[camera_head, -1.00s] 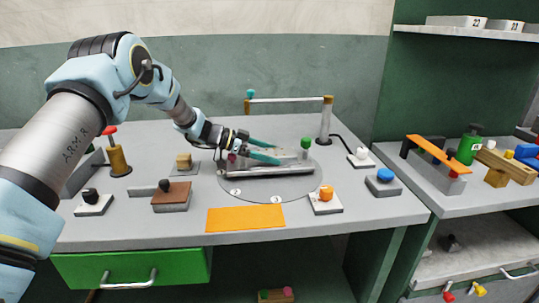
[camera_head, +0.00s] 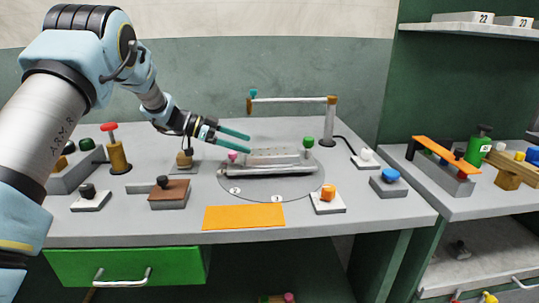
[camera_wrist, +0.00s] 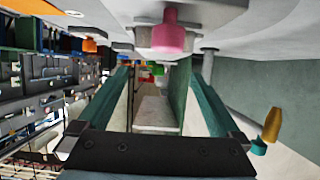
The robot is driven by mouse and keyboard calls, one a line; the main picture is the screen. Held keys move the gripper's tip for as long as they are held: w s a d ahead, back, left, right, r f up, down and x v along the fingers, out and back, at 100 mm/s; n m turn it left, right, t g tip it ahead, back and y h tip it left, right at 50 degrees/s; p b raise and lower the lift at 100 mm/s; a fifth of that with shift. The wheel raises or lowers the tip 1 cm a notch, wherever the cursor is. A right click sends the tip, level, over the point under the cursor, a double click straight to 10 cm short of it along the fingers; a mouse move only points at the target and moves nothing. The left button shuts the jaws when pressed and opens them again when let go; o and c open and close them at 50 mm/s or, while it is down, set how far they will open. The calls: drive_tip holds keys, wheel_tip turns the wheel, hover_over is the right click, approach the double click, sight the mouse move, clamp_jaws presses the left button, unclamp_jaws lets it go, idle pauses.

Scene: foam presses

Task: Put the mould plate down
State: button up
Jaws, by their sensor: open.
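The grey mould plate (camera_head: 274,155) lies on a metal holder on the round grey disc (camera_head: 235,183). A pink knob (camera_head: 232,156) stands at its left end and a green knob (camera_head: 308,141) at its right end. My gripper (camera_head: 248,143) is open and empty, with its two teal fingers above and just left of the plate, apart from it as far as I can tell. In the wrist view the fingers (camera_wrist: 158,98) are spread wide with nothing between them, and the pink knob (camera_wrist: 168,32) shows beyond them near the top.
A rail on a post (camera_head: 327,122) stands behind the disc. An orange mat (camera_head: 244,217) lies in front. Blocks with orange (camera_head: 328,192), blue (camera_head: 390,176) and white (camera_head: 367,154) knobs are at the right. A brown block (camera_head: 171,195) and a red-topped post (camera_head: 118,152) are left.

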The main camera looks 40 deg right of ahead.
sight(270, 152)
drive_tip(key=p+x, duration=0.1)
drive_tip(key=x, duration=0.4)
drive_tip(key=shift+s, duration=0.1)
drive_tip(key=p+x, duration=0.1)
drive_tip(key=x, duration=0.1)
drive_tip(key=p+x, duration=0.1)
drive_tip(key=x, duration=0.2)
drive_tip(key=shift+w+f, duration=0.2)
drive_tip(key=shift+w, duration=0.05)
drive_tip(key=shift+r, duration=0.1)
clamp_jaws()
